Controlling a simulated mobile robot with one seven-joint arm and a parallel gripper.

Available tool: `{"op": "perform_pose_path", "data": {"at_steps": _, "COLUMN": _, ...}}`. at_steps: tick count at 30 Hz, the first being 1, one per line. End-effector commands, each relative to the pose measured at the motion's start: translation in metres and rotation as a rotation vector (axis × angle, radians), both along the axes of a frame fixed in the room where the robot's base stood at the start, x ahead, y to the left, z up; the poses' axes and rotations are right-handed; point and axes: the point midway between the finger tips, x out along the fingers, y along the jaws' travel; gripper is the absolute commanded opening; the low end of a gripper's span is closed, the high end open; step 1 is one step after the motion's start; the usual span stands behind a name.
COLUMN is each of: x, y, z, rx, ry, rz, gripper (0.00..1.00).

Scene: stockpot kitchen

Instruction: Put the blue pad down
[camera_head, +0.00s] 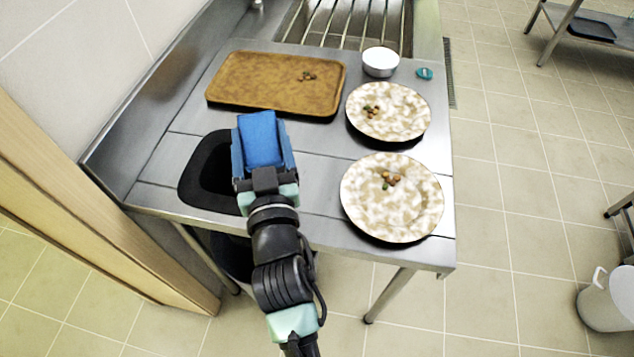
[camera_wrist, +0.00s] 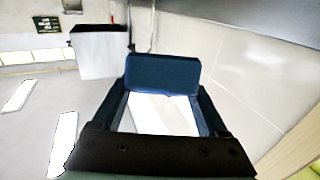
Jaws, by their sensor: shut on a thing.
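The blue pad (camera_head: 259,138) is held in my gripper (camera_head: 263,158), between its two blue fingers. The gripper is shut on it above the steel table, beside the dark opening at the left front. In the wrist view the pad (camera_wrist: 162,74) spans across between the fingertips (camera_wrist: 162,92). In the head view the gripper and pad hide part of the table and the right side of the opening. I cannot tell exactly how high the pad is above the table.
The dark opening (camera_head: 203,178) is at the table's left front. A brown tray (camera_head: 260,85) with scraps lies behind. Two marbled plates (camera_head: 405,122) (camera_head: 410,214) with scraps are at the right. A white bowl (camera_head: 380,62) and small teal item (camera_head: 425,74) stand near the sink (camera_head: 345,25).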

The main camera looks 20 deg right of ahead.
Motion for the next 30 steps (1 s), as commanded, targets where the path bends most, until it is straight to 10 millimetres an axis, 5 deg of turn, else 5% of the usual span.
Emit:
{"op": "perform_pose_path", "data": {"at_steps": 6, "x": 0.015, "y": -0.046, "z": -0.028, "rx": 0.050, "ry": 0.190, "rz": -0.141, "gripper": 0.14}}
{"op": "perform_pose_path", "data": {"at_steps": 13, "x": 0.007, "y": -0.086, "z": -0.050, "rx": 0.121, "ry": 0.326, "rz": -0.347, "gripper": 0.14}}
{"op": "perform_pose_path", "data": {"at_steps": 26, "x": 0.001, "y": -0.097, "z": -0.056, "rx": 0.145, "ry": 0.357, "rz": -0.416, "gripper": 0.14}}
{"op": "perform_pose_path", "data": {"at_steps": 30, "x": 0.001, "y": -0.097, "z": -0.072, "rx": 0.145, "ry": 0.360, "rz": -0.415, "gripper": 0.14}}
